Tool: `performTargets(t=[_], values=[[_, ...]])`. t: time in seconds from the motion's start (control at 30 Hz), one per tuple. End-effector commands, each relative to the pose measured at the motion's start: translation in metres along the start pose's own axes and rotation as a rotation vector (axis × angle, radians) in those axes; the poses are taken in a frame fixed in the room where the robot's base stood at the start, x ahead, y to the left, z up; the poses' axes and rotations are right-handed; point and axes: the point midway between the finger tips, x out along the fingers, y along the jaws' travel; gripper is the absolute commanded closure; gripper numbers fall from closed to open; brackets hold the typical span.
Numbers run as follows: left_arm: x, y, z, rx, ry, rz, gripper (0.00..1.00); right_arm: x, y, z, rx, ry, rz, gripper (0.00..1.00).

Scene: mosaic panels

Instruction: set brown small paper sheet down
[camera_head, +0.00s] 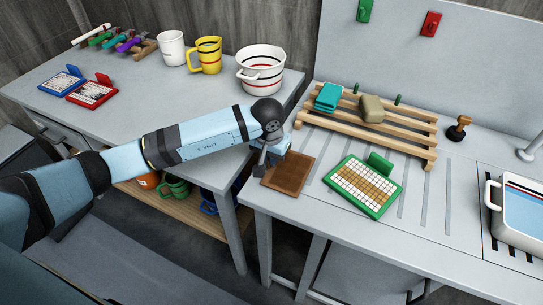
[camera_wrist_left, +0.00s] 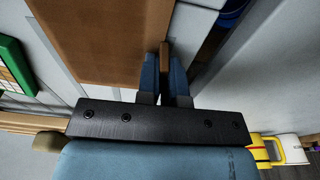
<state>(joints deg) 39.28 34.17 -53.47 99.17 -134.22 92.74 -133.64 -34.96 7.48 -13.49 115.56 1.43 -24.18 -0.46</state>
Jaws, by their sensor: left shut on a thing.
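The brown small paper sheet (camera_head: 291,174) is at the left end of the right-hand grey table, near its front left corner. It looks flat and level, at or just above the tabletop; I cannot tell if it fully touches. My left gripper (camera_head: 262,166) is at the sheet's left side. In the left wrist view the sheet (camera_wrist_left: 105,38) fills the upper left, and the blue fingertips (camera_wrist_left: 165,66) are shut on a thin brown piece at its edge. My right gripper is not in view.
A green-framed mosaic panel (camera_head: 351,193) lies right of the sheet. A wooden slatted rack (camera_head: 345,126) with a teal cloth and a tan sponge stands behind. A white tub (camera_head: 520,215) is at far right. The left table (camera_head: 135,117) holds mugs, a bucket and two framed panels.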

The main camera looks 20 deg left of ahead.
Motion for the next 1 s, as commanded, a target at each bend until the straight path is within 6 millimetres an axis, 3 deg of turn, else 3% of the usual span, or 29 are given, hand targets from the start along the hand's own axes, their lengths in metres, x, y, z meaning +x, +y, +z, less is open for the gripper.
performTargets(t=[0.37, 0.5, 0.83, 1.0], values=[[0.007, 0.000, 0.000, 0.000, 0.002, 0.000, 1.00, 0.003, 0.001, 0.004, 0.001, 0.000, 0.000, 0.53], [0.005, 0.000, 0.000, 0.000, 0.002, 0.001, 0.67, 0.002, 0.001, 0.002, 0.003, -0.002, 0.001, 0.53], [0.002, 0.000, 0.000, 0.000, 0.002, 0.001, 0.67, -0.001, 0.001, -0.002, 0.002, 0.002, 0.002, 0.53], [-0.018, 0.000, -0.002, 0.000, 0.008, 0.001, 0.67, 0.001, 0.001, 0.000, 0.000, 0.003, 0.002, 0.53]])
